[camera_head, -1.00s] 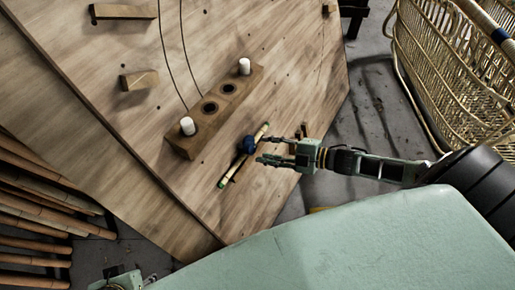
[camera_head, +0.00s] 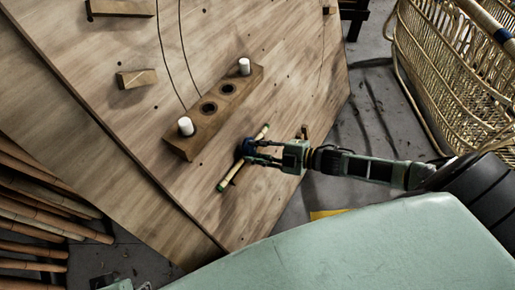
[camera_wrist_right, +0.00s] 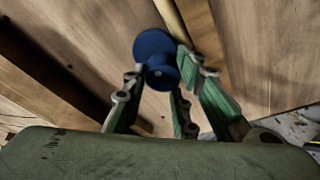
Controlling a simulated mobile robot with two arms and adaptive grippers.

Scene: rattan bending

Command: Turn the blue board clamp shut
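The blue board clamp (camera_head: 245,147) is a round dark-blue knob on the wooden board (camera_head: 120,165), beside a thin bamboo rod (camera_head: 232,172). In the right wrist view the knob (camera_wrist_right: 157,52) sits between my green fingertips, with a narrower blue flange facing the palm. My right gripper (camera_head: 255,151) reaches in from the right, its fingers on either side of the knob and seemingly touching it. It also shows in the right wrist view (camera_wrist_right: 162,72). Only a small green piece of my left arm shows at the bottom left edge; its fingers cannot be made out.
A wooden block with round holes and two white pegs (camera_head: 213,110) is fixed on the board above the clamp. Smaller wooden blocks (camera_head: 137,78) are on the left. Rattan poles (camera_head: 45,215) lie at the left. A woven rattan frame (camera_head: 455,75) stands at the right.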

